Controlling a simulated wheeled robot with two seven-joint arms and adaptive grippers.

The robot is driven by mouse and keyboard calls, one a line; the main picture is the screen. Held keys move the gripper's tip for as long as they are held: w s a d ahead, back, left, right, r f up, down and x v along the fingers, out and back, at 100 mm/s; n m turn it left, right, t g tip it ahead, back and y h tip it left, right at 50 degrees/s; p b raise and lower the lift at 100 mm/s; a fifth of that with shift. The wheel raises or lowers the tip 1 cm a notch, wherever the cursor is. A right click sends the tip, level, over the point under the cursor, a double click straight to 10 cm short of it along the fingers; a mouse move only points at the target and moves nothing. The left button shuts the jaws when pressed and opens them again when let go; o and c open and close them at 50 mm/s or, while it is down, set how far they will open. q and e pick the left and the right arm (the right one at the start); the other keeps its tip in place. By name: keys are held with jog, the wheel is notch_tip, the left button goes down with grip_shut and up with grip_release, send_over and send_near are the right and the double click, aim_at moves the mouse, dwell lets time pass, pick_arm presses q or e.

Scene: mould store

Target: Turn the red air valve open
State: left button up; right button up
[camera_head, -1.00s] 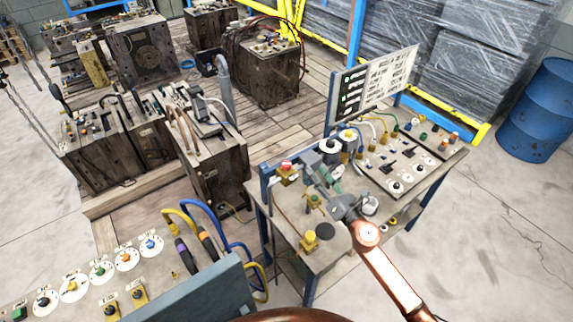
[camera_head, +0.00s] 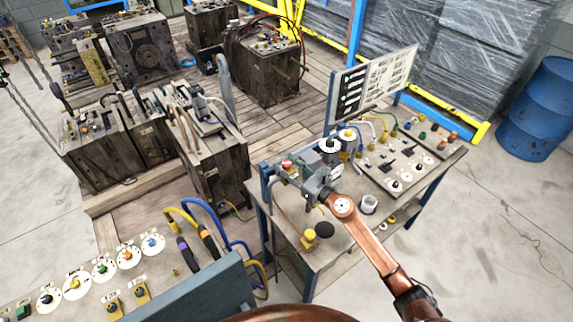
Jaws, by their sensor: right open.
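A small red-topped fitting (camera_head: 287,165) sits at the left back corner of the right-hand bench (camera_head: 330,258). I cannot tell at this size whether it is the air valve or a button. My right gripper (camera_head: 298,173) is open over that corner, its fingers pointing left, close beside the red part. I cannot tell whether they touch it. The gripper and wrist hide part of the bench top below them. My left gripper is not in view.
A yellow knob (camera_head: 310,237), black disc (camera_head: 325,230) and white cup (camera_head: 369,204) are near my right arm. A sign board (camera_head: 372,88) stands behind the bench. A control panel (camera_head: 75,300) is at lower left. A blue drum (camera_head: 537,110) stands far right.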

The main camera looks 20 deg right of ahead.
jog(key=shift+c, duration=0.3)
